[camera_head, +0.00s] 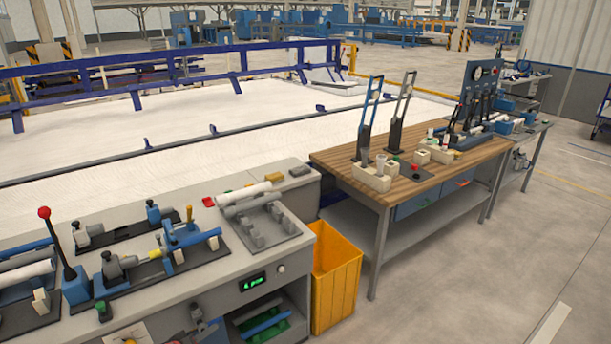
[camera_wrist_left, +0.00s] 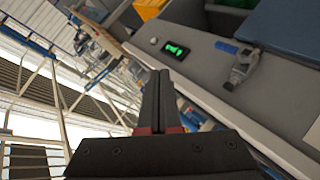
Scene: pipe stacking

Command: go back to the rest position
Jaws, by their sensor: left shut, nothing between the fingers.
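My left gripper (camera_wrist_left: 158,80) shows in the left wrist view, with its two dark fingers together and nothing between them. It is in the air in front of the workbench, whose green display (camera_wrist_left: 175,50) appears behind the fingertips. I cannot make out the left gripper clearly in the head view. My right gripper is in neither view. A white pipe (camera_head: 247,190) lies on a grey fixture (camera_head: 262,226) at the right end of the workbench (camera_head: 160,306). Another white pipe (camera_head: 25,273) lies at the far left of the bench.
A yellow bin (camera_head: 335,281) stands right of the workbench, beside a wooden-topped table (camera_head: 420,180) with upright levers. A red-knobbed lever (camera_head: 61,247) rises from the bench at the left. Open floor (camera_head: 475,282) lies at the right.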

